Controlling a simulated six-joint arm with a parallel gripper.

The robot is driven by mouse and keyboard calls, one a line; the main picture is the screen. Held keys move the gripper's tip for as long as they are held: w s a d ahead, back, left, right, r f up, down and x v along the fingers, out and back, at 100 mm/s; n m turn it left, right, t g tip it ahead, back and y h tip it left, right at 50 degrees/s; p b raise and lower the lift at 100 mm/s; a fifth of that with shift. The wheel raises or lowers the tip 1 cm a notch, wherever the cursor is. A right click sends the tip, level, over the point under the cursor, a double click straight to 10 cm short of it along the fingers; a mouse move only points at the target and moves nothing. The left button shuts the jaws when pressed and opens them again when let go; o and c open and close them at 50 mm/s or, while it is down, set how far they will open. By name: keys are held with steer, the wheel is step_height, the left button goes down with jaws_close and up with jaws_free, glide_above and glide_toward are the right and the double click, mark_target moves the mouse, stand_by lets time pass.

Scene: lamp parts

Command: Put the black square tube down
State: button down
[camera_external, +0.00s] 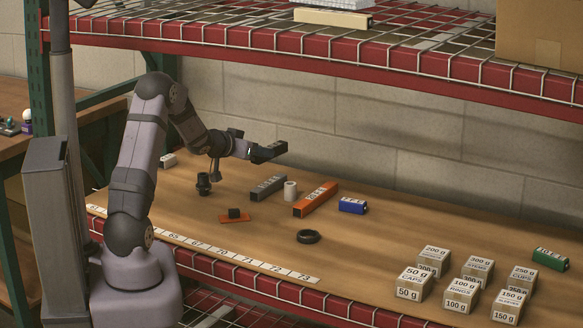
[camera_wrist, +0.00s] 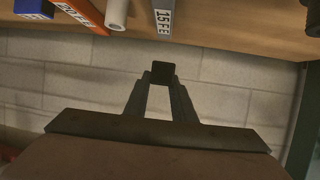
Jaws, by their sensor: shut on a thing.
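My gripper (camera_external: 256,152) is raised above the back part of the wooden table and points to the right. It is shut on the black square tube (camera_external: 272,150), which sticks out beyond the fingers, apart from the table. In the wrist view the tube's dark square end (camera_wrist: 163,72) shows between the two fingertips. The fingers hide part of the tube.
On the table are a grey bar (camera_external: 268,187), a white cylinder (camera_external: 290,192), an orange bar (camera_external: 316,199), a blue block (camera_external: 353,206), a black ring (camera_external: 308,237), a black stepped part (camera_external: 203,185) and an orange plate (camera_external: 238,219). Labelled boxes (camera_external: 461,294) stand right. A red-edged shelf (camera_external: 300,75) hangs above.

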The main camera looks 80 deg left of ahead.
steer(key=w+d+f+m+t+h, duration=0.2)
steer(key=w+d+m+h, duration=0.2)
steer(key=w+d, duration=1.1)
step_height(320, 180, up, 3)
steer(key=n+y, duration=0.1)
glide_above(389, 227)
steer(key=shift+a+f, duration=0.1)
steer(key=shift+f, duration=0.1)
steer(key=shift+s, duration=0.1)
steer(key=shift+f+h, duration=0.15)
steer(key=shift+h, duration=0.15)
steer(key=shift+f+b, duration=0.5)
steer(key=shift+f, duration=4.4)
